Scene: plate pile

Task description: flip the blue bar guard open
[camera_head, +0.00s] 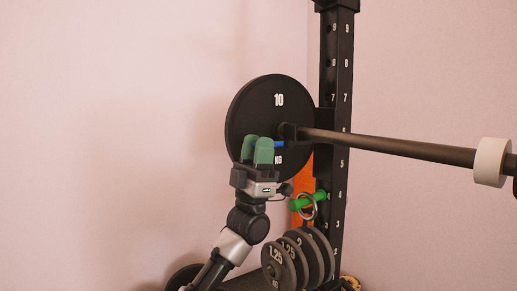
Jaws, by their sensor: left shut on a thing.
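The blue bar guard (279,143) shows as a short blue piece in front of the large black plate, just below the barbell's end. My left gripper (257,150), with two green fingertips, is raised upright in front of the plate and shut on the blue guard. The fingers hide much of the guard, so its full shape and angle cannot be told. The black 10 KG plate (262,100) stands upright behind the fingers. My right gripper is not in view.
A black numbered rack post (341,100) rises right of the plate. A bar (400,144) with a white collar (490,162) runs to the right edge. A green peg (307,201) carries a metal ring. Several small grey plates (277,264) stand below.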

